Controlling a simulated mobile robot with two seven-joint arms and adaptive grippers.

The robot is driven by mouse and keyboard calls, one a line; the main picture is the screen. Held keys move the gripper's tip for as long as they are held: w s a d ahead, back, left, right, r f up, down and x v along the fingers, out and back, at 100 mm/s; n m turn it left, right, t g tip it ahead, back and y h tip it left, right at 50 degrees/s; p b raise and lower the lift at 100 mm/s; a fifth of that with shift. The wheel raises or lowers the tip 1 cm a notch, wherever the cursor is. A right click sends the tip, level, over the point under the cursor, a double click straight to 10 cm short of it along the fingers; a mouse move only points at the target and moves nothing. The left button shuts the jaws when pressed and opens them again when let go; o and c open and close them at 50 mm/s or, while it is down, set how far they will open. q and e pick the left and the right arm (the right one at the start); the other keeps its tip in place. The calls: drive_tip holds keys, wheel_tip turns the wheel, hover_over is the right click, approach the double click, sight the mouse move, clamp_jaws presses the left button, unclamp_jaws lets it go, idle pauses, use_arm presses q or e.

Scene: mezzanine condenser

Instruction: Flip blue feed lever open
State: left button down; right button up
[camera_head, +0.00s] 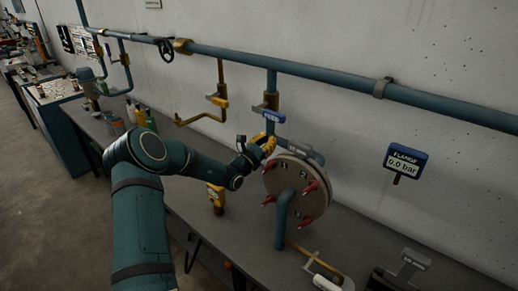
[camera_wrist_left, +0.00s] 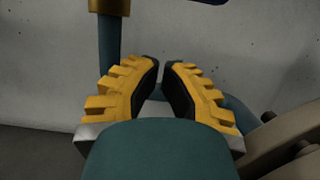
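The blue feed lever (camera_head: 272,116) sits on a brass valve body (camera_head: 270,100) on the vertical pipe that drops from the wall pipe. Its label is too small to read. My left gripper (camera_head: 268,146) is just below the lever, beside the top of the round flange, apart from the lever. In the left wrist view its yellow fingers (camera_wrist_left: 162,66) come almost together, with a narrow gap and nothing between them. Part of the brass fitting (camera_wrist_left: 109,6) and a sliver of dark blue (camera_wrist_left: 208,1) show at that view's top edge. My right gripper is not in view.
The round flange (camera_head: 297,188) with red-handled clamps stands close right of my left gripper. A grey-handled valve (camera_head: 219,101) with a brass pipe is to the left. A gauge (camera_head: 405,162) reads 0.0 bar. Bottles (camera_head: 140,117) and a yellow device (camera_head: 216,197) stand on the bench.

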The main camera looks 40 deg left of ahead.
sight(267, 114)
use_arm(q)
drive_tip(key=r, duration=0.2)
drive_tip(key=w+r, duration=0.1)
drive_tip(key=r, duration=0.1)
drive_tip(key=shift+w+r+p, duration=0.15)
drive_tip(key=shift+w+p, duration=0.05)
drive_tip(key=shift+p, duration=0.1)
